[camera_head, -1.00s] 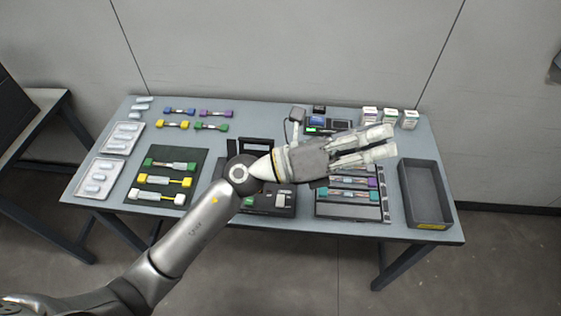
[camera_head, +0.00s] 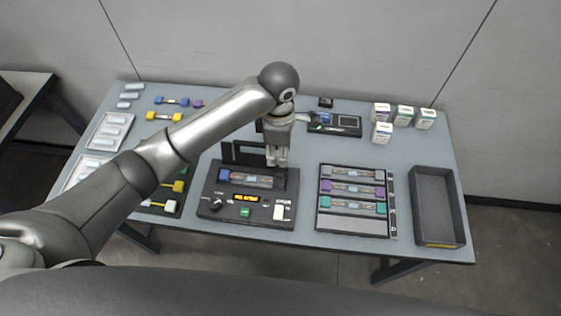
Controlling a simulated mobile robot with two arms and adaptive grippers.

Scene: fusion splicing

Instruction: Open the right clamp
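The black splicer (camera_head: 232,204) stands at the middle of the table, with a dark frame (camera_head: 228,152) upright at its back. A holder with a blue left end (camera_head: 224,176) and a pale middle lies in its slot. My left gripper (camera_head: 277,163) points down at the back right of that slot, its two pale fingers close together. I cannot tell whether they touch the splicer or grip anything. The right clamp is too small and too close to the fingers to make out. My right gripper is not in view.
Right of the splicer is a tray (camera_head: 391,226) with grey, purple and teal holders, then an empty black bin (camera_head: 437,243). A dark device (camera_head: 347,122) and several white boxes (camera_head: 404,113) stand behind. My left arm covers part of the left-hand mat and trays.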

